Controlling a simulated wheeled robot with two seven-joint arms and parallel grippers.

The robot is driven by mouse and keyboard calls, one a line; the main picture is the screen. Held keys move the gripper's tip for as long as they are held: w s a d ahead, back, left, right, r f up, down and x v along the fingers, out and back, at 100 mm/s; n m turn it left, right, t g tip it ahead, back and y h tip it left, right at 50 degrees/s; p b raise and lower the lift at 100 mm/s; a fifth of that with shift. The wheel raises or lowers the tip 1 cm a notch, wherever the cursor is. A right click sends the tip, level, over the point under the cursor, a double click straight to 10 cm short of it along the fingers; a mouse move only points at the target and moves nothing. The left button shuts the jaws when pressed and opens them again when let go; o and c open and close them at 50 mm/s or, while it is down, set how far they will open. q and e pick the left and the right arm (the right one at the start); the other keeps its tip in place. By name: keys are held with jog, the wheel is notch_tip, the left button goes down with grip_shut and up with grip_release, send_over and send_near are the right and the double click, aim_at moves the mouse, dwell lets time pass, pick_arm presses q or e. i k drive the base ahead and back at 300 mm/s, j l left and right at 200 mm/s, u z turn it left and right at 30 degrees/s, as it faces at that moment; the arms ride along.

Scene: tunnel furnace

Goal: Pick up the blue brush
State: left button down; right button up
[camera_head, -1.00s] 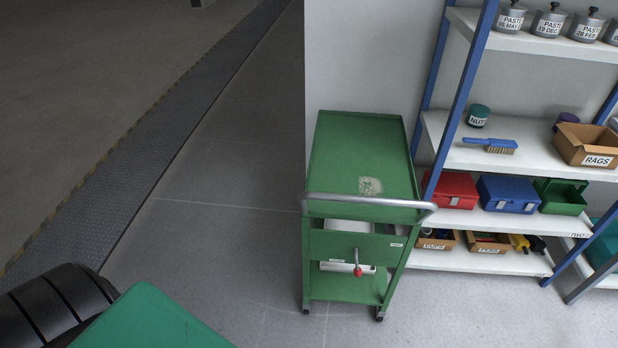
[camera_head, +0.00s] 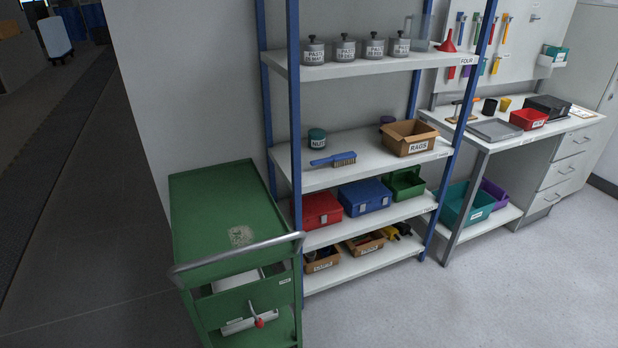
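The blue brush (camera_head: 333,159) lies on the second shelf from the top of the shelving unit (camera_head: 317,178). Its blue handle points left and its tan bristles are at the right end. It lies in front of a dark teal jar labelled NUTS (camera_head: 317,138) and left of a cardboard box labelled RAGS (camera_head: 408,138). Neither of my grippers is in view.
A green trolley (camera_head: 215,205) with a grey handle stands against the left side of the shelving. Paste pots (camera_head: 345,48) stand on the top shelf. Red (camera_head: 321,210) and blue (camera_head: 364,197) cases sit below the brush. A workbench (camera_head: 500,140) is at right. Floor in front is clear.

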aim_at(346, 158)
jog(key=i+l+u, duration=0.1)
jog(key=u, duration=0.3)
jog(key=l+u, duration=0.3)
jog(key=u, duration=0.15)
jog(key=i+l+u, duration=0.1)
jog(key=l+u, duration=0.3)
jog(key=j, duration=0.15)
